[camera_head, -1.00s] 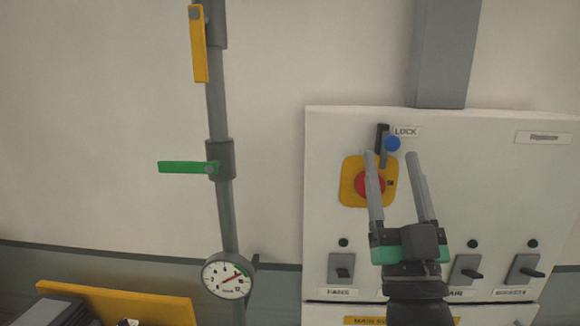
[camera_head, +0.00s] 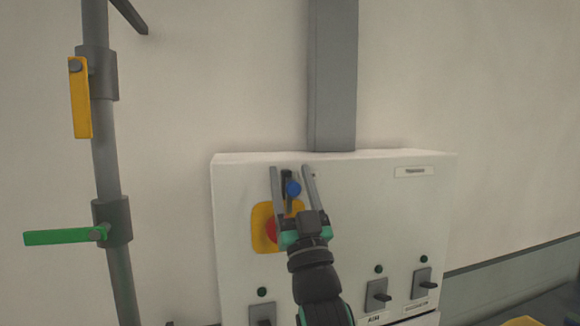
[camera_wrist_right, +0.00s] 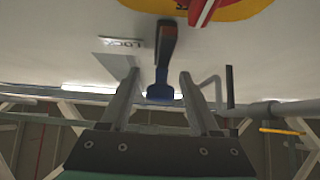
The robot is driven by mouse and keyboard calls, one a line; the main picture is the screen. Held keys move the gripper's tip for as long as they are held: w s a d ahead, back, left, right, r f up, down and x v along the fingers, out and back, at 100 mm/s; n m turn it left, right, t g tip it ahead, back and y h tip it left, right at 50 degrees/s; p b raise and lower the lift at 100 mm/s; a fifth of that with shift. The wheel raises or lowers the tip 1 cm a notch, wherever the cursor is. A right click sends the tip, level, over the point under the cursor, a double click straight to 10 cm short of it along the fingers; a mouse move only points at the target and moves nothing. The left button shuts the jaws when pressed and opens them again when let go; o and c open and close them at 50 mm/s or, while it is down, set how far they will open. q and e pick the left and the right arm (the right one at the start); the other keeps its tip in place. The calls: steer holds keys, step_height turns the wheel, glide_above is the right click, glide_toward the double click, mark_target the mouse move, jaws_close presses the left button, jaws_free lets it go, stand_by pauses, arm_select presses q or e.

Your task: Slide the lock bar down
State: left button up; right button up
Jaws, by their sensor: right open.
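The lock bar is a dark upright bar (camera_head: 286,178) with a blue knob (camera_head: 293,188), on the white panel above a red button (camera_head: 271,231) on a yellow plate (camera_head: 260,215). My right gripper (camera_head: 292,172) is open, its two fingers on either side of the knob in the head view. In the right wrist view the blue knob (camera_wrist_right: 160,92) shows between the open fingertips (camera_wrist_right: 160,78), with the dark bar (camera_wrist_right: 166,45) beyond. I cannot tell whether the fingers touch the knob. The LOCK label (camera_wrist_right: 122,45) is beside the bar. My left gripper is out of view.
The white panel (camera_head: 350,220) carries several switches (camera_head: 378,293) along its lower part. A grey duct (camera_head: 333,75) rises from its top. At left, a grey pipe (camera_head: 105,160) has a yellow handle (camera_head: 80,100) and a green handle (camera_head: 60,237).

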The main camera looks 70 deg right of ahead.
steer(key=shift+w+d+r, duration=0.25)
steer(key=shift+d+r, duration=0.1)
steer(key=shift+r, duration=0.05)
jaws_close()
stand_by(1.2)
